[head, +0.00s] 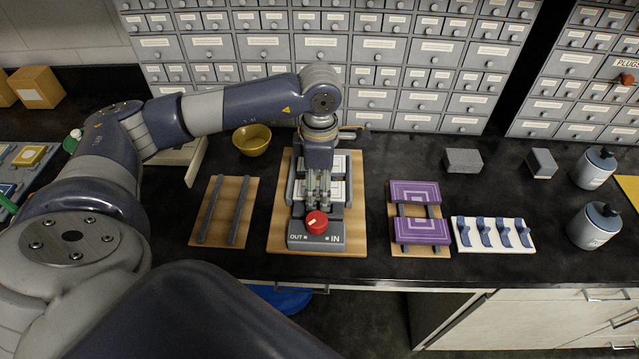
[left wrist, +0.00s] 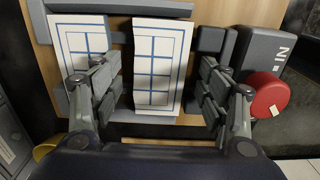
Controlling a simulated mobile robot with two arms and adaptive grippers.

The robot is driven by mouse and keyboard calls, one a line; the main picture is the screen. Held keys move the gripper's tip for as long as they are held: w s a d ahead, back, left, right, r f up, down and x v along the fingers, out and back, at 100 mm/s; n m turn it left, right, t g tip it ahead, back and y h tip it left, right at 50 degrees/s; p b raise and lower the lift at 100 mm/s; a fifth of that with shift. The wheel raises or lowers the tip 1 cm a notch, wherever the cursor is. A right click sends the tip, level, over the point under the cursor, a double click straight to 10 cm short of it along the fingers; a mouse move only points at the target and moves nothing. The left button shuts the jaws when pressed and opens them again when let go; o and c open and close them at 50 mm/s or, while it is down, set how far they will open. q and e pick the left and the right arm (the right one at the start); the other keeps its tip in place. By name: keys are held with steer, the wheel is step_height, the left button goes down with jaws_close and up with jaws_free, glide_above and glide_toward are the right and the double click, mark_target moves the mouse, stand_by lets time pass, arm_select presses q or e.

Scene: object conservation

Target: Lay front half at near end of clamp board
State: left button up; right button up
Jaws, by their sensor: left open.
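The clamp board (head: 277,235) is a wooden board with a grey clamp and a red knob (head: 316,222) at its near end, by the OUT and IN labels. Two white halves with blue grid lines lie on it. The front half (left wrist: 160,62) is nearer the knob, and the back half (left wrist: 82,42) lies beyond it with a gap between. My left gripper (left wrist: 160,85) is above the board, pointing down and open, its fingers on either side of the front half. The gripper partly hides this half in the head view (head: 337,191). My right gripper is not in view.
A board with two bare rails (head: 223,212) lies left. A board with purple panels (head: 422,231) and a white rack with blue hooks (head: 495,235) lie right. A yellow bowl (head: 252,140) is behind left. Grey blocks (head: 463,161) and canisters (head: 594,226) stand further right.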

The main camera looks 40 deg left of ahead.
arm_select(q)
step_height(320, 180, up, 12)
stand_by(0.4)
steer(key=shift+a+f, duration=0.1)
